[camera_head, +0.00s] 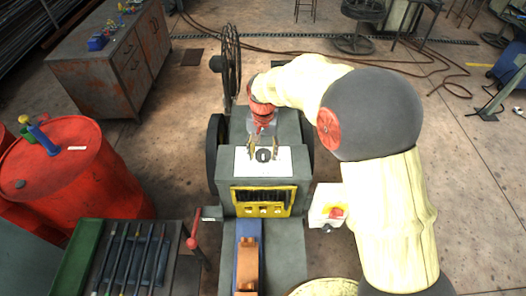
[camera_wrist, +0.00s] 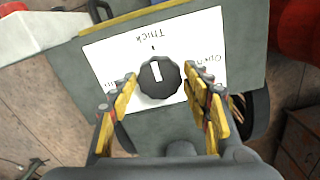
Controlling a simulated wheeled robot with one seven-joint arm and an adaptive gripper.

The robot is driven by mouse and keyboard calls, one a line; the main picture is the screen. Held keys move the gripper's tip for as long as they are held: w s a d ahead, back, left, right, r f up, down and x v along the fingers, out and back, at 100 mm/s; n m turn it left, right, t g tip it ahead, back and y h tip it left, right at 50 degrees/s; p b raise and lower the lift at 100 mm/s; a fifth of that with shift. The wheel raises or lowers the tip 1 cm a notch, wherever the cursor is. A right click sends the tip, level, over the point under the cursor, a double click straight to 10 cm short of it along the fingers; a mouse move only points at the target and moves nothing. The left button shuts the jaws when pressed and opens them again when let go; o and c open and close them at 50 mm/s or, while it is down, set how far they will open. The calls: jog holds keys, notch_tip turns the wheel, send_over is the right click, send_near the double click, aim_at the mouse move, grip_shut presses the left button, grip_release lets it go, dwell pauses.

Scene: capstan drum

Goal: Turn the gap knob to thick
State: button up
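The gap knob (camera_wrist: 160,77) is a dark scalloped dial on a white label plate (camera_wrist: 108,50). Its white pointer line is aimed close to the small tick beside the word "Thick", which reads upside down. "Open" is printed to the right, and a partly hidden word is at the left. In the head view, the knob (camera_head: 263,155) sits on top of the grey machine (camera_head: 228,165). My gripper (camera_wrist: 160,85) is open, one yellow-padded finger on each side of the knob, with a narrow gap to each. It also shows above the plate in the head view (camera_head: 262,143).
The machine's front has a yellow-framed slotted opening (camera_head: 263,203). A red-handled crank (camera_head: 192,240) stands at its left, and a white box (camera_head: 328,205) at its right. A spoked wheel (camera_head: 231,65) rises behind. Red drums (camera_head: 75,180) and a tool bench (camera_head: 135,260) are to the left.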

aim_at(263, 154)
jog(key=shift+o, duration=1.2)
notch_tip(263, 154, up, 12)
jog(key=shift+f, duration=0.1)
